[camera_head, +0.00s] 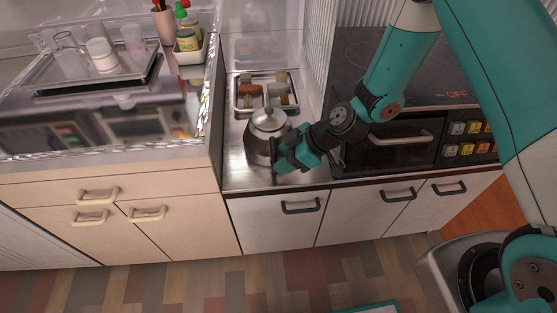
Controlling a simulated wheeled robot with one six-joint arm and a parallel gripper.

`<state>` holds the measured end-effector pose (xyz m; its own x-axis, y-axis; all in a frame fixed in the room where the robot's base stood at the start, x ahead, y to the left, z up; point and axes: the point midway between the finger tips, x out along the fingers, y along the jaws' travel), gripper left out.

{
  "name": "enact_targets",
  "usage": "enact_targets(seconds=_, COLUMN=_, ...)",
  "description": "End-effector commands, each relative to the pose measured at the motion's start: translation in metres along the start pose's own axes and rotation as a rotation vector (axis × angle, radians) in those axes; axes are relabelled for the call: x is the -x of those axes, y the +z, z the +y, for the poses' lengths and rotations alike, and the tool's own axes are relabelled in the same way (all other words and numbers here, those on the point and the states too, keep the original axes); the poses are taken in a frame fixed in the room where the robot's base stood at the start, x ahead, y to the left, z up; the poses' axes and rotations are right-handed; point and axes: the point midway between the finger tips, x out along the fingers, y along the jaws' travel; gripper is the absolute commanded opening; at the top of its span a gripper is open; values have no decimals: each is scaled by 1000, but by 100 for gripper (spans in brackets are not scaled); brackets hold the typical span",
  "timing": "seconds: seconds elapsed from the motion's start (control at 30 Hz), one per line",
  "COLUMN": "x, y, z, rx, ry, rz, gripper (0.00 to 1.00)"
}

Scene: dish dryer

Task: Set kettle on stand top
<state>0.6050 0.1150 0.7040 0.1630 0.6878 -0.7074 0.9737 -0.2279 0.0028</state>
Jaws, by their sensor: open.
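The kettle (264,140) is silver with a domed lid and stands upright on the steel counter (235,172), in the middle of the camera_head view. My gripper (283,164) is open at the kettle's lower right side, low over the counter's front. It hides part of the kettle's right side. I cannot tell whether the fingers touch the kettle or stand around its handle. I cannot clearly make out which thing is the stand.
A metal tray (241,106) with small items lies behind the kettle. On the higher left counter are a dark-edged tray (50,86) with glasses and a cup (101,55), and a bottle caddy (203,50). A dark oven front (385,155) is to the right.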

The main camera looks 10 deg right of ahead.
Motion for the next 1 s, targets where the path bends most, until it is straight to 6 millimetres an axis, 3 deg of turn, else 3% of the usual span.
enact_targets(seconds=0.3, x=71, y=0, z=1, rx=-2, ry=5, rz=0, gripper=41)
enact_targets(seconds=0.53, x=97, y=-1, z=0, rx=-1, ry=2, rz=0, gripper=41)
enact_targets(seconds=0.67, x=109, y=-13, z=-5, rx=-20, ry=-14, rz=-12, gripper=41)
enact_targets(seconds=0.77, x=128, y=-39, z=-19, rx=-74, ry=-46, rz=-49, gripper=41)
enact_targets(seconds=0.9, x=170, y=-83, z=-60, rx=-224, ry=-85, rz=-159, gripper=41)
enact_targets(seconds=1.0, x=201, y=-103, z=-96, rx=-355, ry=-76, rz=-250, gripper=41)
